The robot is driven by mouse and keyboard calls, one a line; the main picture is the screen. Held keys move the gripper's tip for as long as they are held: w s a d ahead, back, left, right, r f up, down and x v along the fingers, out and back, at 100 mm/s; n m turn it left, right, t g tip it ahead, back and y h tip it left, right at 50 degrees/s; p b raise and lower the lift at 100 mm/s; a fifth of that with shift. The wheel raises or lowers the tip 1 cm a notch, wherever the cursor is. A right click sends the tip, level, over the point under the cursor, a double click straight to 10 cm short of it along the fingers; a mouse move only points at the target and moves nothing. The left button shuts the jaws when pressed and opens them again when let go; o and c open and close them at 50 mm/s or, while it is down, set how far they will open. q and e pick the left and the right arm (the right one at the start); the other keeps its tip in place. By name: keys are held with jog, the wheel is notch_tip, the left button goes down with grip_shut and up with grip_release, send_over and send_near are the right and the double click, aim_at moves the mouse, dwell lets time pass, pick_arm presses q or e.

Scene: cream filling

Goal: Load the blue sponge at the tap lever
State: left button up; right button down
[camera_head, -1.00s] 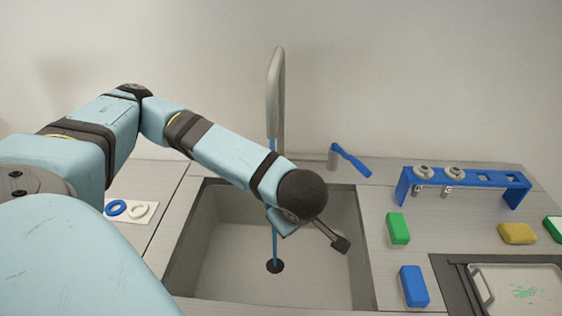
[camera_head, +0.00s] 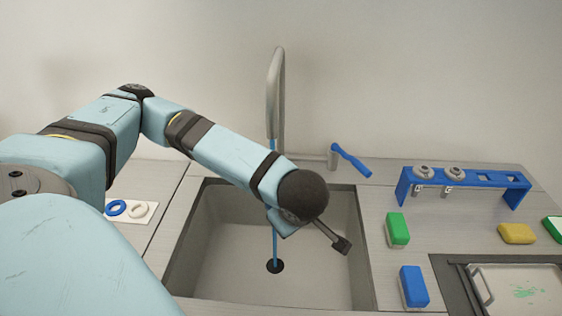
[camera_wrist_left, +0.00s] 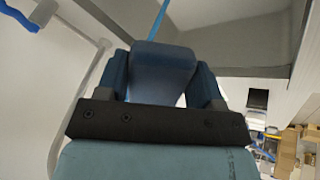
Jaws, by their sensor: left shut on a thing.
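My left gripper (camera_wrist_left: 162,78) is shut on a dark-blue block, the blue sponge (camera_wrist_left: 162,70), which shows between its fingers in the left wrist view. In the head view my left wrist hangs over the sink; it hides the sponge and most of the gripper. The tap lever (camera_head: 351,159) is a blue handle on a grey post, slanting down to the right behind the sink. A thin blue water stream (camera_head: 275,247) runs down to the drain; it also shows just beyond the sponge in the left wrist view (camera_wrist_left: 157,18). Whether they touch is unclear. My right gripper is out of view.
The tall grey tap (camera_head: 275,95) rises behind the sink (camera_head: 320,285). Right of the sink are a green sponge (camera_head: 397,229), another blue sponge (camera_head: 413,287), a yellow sponge (camera_head: 517,233), a blue rack (camera_head: 490,178) and a tray (camera_head: 515,268).

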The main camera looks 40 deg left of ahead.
pick_arm(q)
jog(key=shift+s+d+r, duration=0.7)
jog(key=shift+d+r, duration=0.25)
jog(key=shift+s+d+r, duration=0.7)
jog(key=shift+d+r, duration=0.2)
